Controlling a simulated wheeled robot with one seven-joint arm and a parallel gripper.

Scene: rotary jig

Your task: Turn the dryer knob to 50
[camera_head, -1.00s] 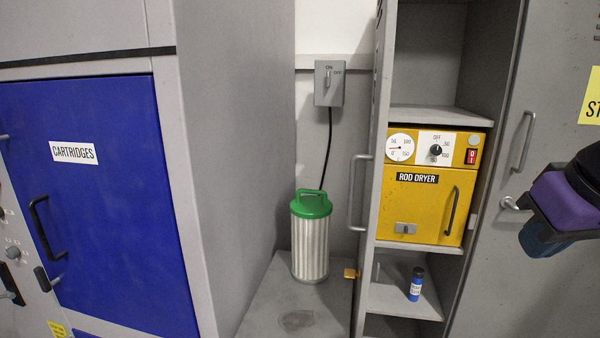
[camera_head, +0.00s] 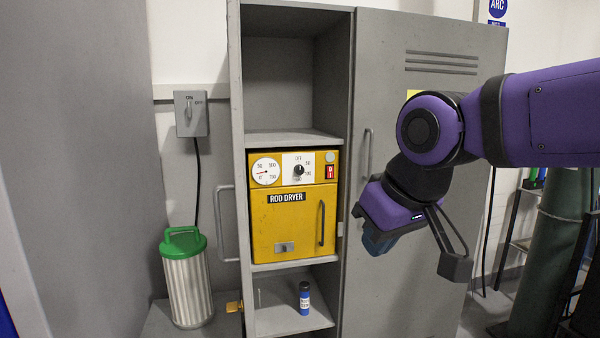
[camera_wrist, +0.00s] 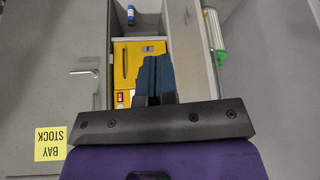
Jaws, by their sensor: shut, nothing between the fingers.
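The yellow rod dryer (camera_head: 270,228) sits on a shelf of an open grey cabinet in the head view. Its black knob (camera_head: 299,170) is on a white dial plate marked OFF at the top; the setting is too small to read. A round white gauge (camera_head: 265,172) with a red needle is left of the knob. My gripper (camera_head: 376,246) is right of the dryer, apart from it, with dark blue fingers shut and empty. In the wrist view the shut fingers (camera_wrist: 155,78) overlap the upside-down dryer (camera_wrist: 127,60); the knob does not show there.
A red switch (camera_head: 330,172) is right of the knob. The dryer door has a dark handle (camera_head: 321,223). A blue bottle (camera_head: 304,298) stands on the shelf below. A green-lidded canister (camera_head: 187,280) and a wall switch box (camera_head: 190,114) are at left. A grey door (camera_head: 430,280) is behind my arm.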

